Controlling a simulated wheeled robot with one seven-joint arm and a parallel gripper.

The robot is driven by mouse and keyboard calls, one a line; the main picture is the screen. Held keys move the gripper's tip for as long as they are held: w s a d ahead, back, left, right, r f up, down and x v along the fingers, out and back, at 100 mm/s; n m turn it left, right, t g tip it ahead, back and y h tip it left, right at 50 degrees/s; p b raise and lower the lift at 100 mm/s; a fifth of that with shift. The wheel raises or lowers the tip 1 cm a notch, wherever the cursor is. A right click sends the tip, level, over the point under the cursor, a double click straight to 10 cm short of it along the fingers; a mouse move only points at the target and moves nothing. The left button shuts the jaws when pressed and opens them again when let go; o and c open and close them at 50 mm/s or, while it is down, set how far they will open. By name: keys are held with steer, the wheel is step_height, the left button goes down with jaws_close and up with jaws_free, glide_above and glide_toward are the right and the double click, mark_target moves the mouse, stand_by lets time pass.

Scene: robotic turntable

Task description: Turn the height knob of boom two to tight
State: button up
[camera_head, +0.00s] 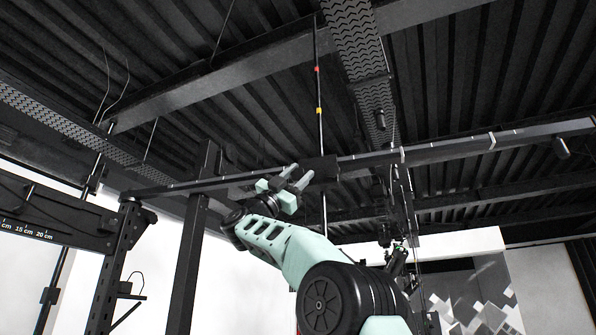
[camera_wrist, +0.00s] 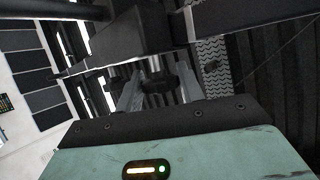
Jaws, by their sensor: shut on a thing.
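My gripper (camera_head: 297,178) is raised to a long dark boom (camera_head: 445,150) that crosses the head view. Its pale fingers reach up to a black clamp block (camera_head: 322,169) where the boom meets a thin vertical pole (camera_head: 319,95) with red and yellow bands. In the wrist view my gripper (camera_wrist: 159,88) is shut on a dark knob (camera_wrist: 157,82) just below the block (camera_wrist: 143,30). The knob is small and dark, so its turn angle cannot be told. In the head view the knob cannot be made out.
A dark upright post (camera_head: 189,245) stands left of my arm. A frame with a centimetre scale (camera_head: 35,232) is at the far left. Black equipment (camera_head: 398,205) hangs right of the gripper. Ceiling beams and a cable tray (camera_head: 358,45) are overhead.

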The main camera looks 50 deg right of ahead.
steer(key=shift+m+g+y+p, duration=0.7)
steer(key=shift+m+y+p, duration=0.35)
steer(key=shift+m+y, duration=0.4)
steer(key=shift+y, duration=0.35)
steer(key=o, duration=0.9)
steer(key=shift+o, duration=0.2)
steer(key=shift+f, duration=0.1)
steer(key=b+v, duration=0.4)
steer(key=v, duration=1.3)
steer(key=shift+f+b, duration=0.3)
steer(key=shift+b, duration=0.1)
